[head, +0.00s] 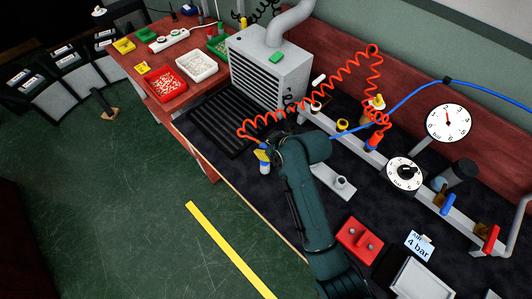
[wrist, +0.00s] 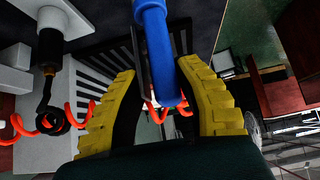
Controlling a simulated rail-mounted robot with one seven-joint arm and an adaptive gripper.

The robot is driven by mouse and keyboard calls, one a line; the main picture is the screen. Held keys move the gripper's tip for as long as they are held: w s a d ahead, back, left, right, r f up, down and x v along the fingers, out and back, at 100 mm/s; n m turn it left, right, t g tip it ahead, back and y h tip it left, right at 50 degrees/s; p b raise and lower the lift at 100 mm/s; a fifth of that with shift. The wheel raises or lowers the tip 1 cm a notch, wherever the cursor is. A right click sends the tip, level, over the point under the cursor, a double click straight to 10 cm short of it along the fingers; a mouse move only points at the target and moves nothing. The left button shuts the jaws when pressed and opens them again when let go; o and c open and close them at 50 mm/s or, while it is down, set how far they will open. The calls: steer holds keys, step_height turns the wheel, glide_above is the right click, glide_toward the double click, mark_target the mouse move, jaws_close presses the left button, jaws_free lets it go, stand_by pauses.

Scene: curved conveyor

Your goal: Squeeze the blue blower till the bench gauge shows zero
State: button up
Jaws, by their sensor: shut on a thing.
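The blue blower (wrist: 157,50) stands between the two yellow fingers of my gripper (wrist: 165,105) in the wrist view. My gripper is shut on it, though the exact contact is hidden. In the head view my gripper (head: 263,156) is over the bench's left front edge, with only a bit of blue showing. A red coiled hose (head: 318,92) runs from there up to the rail. The bench gauge (head: 449,122) is a white round dial marked bar at the back right. Its small needle points up and left, and its exact reading is too small to tell.
A second dial with a black knob (head: 405,174) sits on the grey rail. A "4 bar" card (head: 419,245) and a red block (head: 359,240) lie on the dark mat. A vented grey box (head: 270,62) and a black grate (head: 222,120) are behind left.

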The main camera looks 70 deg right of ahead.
steer(key=shift+r+p, duration=4.3)
steer(key=shift+r, duration=0.05)
steer(key=shift+f, duration=0.1)
